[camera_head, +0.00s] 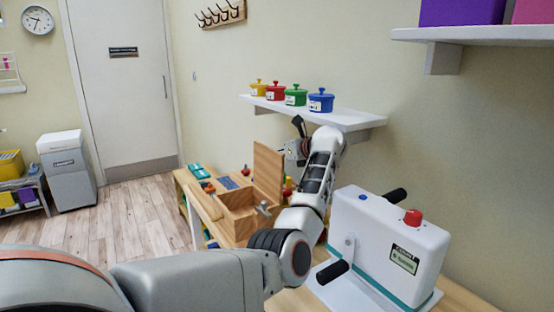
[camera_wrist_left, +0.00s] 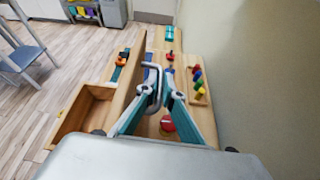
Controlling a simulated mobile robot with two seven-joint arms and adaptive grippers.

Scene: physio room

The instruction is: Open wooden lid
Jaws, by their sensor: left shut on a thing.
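The wooden lid (camera_head: 268,172) stands upright on its hinge side, and the wooden box (camera_head: 238,203) below it is open. In the left wrist view the lid (camera_wrist_left: 128,88) shows nearly edge-on, with the hollow box (camera_wrist_left: 68,122) to its left. A grey metal handle (camera_wrist_left: 152,75) sits on the lid's side facing my gripper. My left gripper (camera_wrist_left: 162,92) is shut on this handle. In the head view it also shows (camera_head: 296,150) beside the lid, partly hidden by my own arm. My right gripper is not in view.
A white machine (camera_head: 390,235) with black grips and a red knob stands at the right. A wall shelf (camera_head: 335,117) with several coloured pots hangs above the arm. Coloured pegs (camera_wrist_left: 197,82) and a red knob (camera_wrist_left: 167,123) are close to the lid on the bench.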

